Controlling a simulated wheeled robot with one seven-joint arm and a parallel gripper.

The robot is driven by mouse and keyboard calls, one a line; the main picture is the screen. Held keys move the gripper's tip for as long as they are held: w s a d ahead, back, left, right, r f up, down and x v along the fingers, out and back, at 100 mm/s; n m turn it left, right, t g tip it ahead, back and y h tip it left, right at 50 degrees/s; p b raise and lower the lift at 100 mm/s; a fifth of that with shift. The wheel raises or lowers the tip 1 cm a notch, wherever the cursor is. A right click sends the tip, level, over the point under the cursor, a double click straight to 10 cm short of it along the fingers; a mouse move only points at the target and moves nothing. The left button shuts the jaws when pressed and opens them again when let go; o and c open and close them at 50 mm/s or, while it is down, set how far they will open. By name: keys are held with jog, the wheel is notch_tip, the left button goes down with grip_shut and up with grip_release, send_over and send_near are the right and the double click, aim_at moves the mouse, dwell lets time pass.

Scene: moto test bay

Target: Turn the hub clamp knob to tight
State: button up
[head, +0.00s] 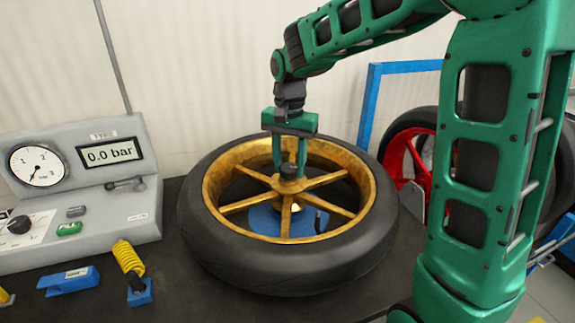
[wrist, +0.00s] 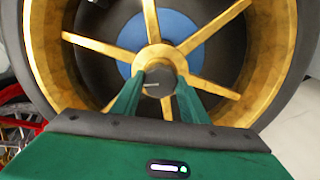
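The hub clamp knob (head: 289,171) is a small dark knob at the centre of a gold spoked wheel (head: 240,206) with a black tyre. In the wrist view the knob (wrist: 159,82) shows a light pointer line across its face. My gripper (head: 290,167) reaches down from above, with one green finger on each side of the knob. In the wrist view the fingertips (wrist: 158,78) flank the knob closely. Whether they press on it cannot be made out. No tight or loose marking is legible.
The wheel lies flat on a blue round base (head: 262,220) on a dark bench. A grey tyre console (head: 110,205) reading 0.0 bar stands at left. A blue tool (head: 68,280) and a yellow coiled hose (head: 127,256) lie before it. A red wheel (head: 400,150) stands behind at right.

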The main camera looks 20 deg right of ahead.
aim_at(289, 166)
jog(key=o, duration=0.4)
jog(key=shift+w+r, duration=0.1)
jog(key=shift+w, duration=0.05)
jog(key=shift+o, duration=0.2)
notch_tip(289, 166, up, 11)
jog(key=shift+f, duration=0.2)
dwell(0.3)
